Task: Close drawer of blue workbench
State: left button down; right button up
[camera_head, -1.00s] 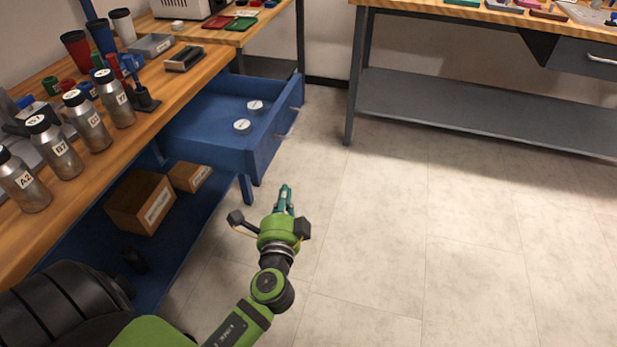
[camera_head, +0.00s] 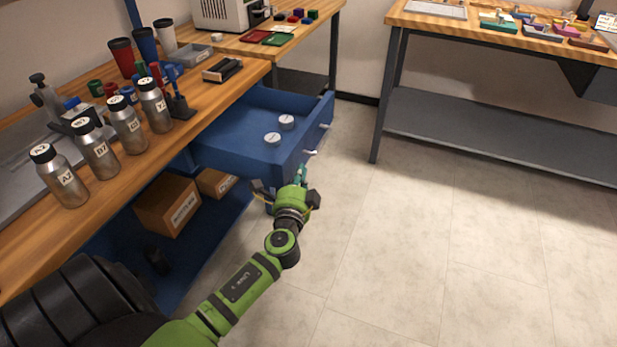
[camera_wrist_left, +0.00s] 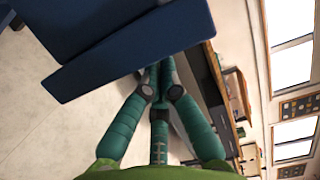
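The blue workbench's drawer (camera_head: 240,152) is pulled open in the head view. Two round white-topped items (camera_head: 272,139) lie inside it. Its front carries pale handle ends (camera_head: 310,153). My left gripper (camera_head: 301,172) is just in front of and below the drawer front, near the handle. In the left wrist view the teal fingers (camera_wrist_left: 155,82) come together at their tips with nothing seen between them. The blue drawer (camera_wrist_left: 130,45) fills the upper left there, close to the fingertips. I cannot tell whether they touch it. My right gripper is not in view.
The wooden benchtop (camera_head: 110,195) holds several labelled metal bottles (camera_head: 127,124), cups and tools. Cardboard boxes (camera_head: 168,206) sit on the lower shelf. A grey-framed bench (camera_head: 480,128) stands at the right. The floor (camera_head: 400,255) between is clear.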

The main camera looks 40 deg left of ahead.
aim_at(234, 162)
pick_arm(q)
jog(key=shift+a, duration=0.1)
dwell(0.3)
jog(key=a, duration=0.2)
jog(key=s+a, duration=0.1)
jog(key=a, duration=0.3)
jog(key=shift+s+f+b, duration=0.1)
jog(key=shift+s+b, duration=0.15)
jog(key=shift+b, duration=0.15)
jog(key=s+a, duration=0.1)
jog(key=a, duration=0.2)
jog(key=a+b, duration=0.1)
jog(key=a, duration=0.3)
jog(key=s+a, duration=0.1)
jog(key=a, duration=0.3)
jog(key=shift+s+a+b, duration=0.25)
jog(key=shift+s+b, duration=0.1)
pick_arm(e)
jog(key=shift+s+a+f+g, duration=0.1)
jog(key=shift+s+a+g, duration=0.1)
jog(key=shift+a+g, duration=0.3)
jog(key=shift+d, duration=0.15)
